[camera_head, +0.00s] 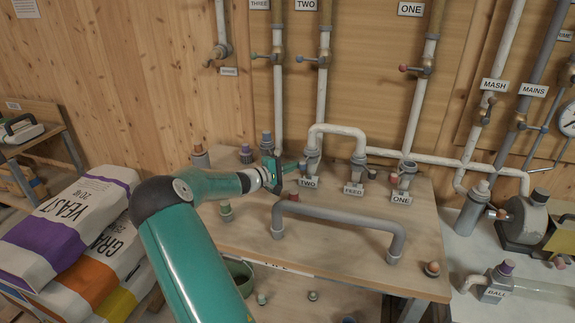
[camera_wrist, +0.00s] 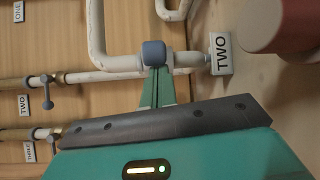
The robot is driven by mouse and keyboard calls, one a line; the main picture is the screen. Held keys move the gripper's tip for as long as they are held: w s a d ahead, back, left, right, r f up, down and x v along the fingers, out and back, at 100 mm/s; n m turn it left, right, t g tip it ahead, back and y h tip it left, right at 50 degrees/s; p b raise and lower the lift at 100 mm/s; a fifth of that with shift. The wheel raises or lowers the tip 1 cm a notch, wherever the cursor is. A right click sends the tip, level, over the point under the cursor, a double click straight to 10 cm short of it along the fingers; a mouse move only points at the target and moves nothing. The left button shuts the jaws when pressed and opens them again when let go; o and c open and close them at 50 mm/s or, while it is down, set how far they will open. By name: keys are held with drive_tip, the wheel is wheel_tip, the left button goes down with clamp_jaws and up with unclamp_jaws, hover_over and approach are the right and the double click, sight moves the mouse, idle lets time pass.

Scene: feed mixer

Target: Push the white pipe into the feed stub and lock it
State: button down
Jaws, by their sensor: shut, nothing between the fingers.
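The white pipe (camera_head: 338,129) is an inverted U at the back of the bench. Its left leg meets the stub labelled TWO (camera_head: 311,162); its right leg meets the feed stub (camera_head: 357,170), labelled FEED. I cannot tell how deep either end sits. A small dark red knob shows beside the feed stub. My gripper (camera_head: 278,167) is left of the TWO stub, away from the feed stub. In the wrist view my gripper (camera_wrist: 156,85) is shut and empty. A blue-grey block (camera_wrist: 154,53) appears at the fingertips, in front of the white pipe (camera_wrist: 118,64). The feed stub is not clear there.
A grey U-shaped pipe (camera_head: 340,216) stands across the front of the bench. Stub ONE (camera_head: 403,180) is at the right. Several small capped fittings stand around my arm. A blurred red cylinder (camera_wrist: 282,22) is close in the wrist view.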

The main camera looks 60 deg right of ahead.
drive_tip(key=shift+s+a, duration=0.2)
drive_tip(key=shift+s, duration=0.9)
drive_tip(key=f+v, duration=0.1)
drive_tip(key=v, duration=1.2)
drive_tip(key=shift+w+a+r, duration=0.25)
drive_tip(key=shift+a+r, duration=0.1)
drive_tip(key=shift+r, duration=0.15)
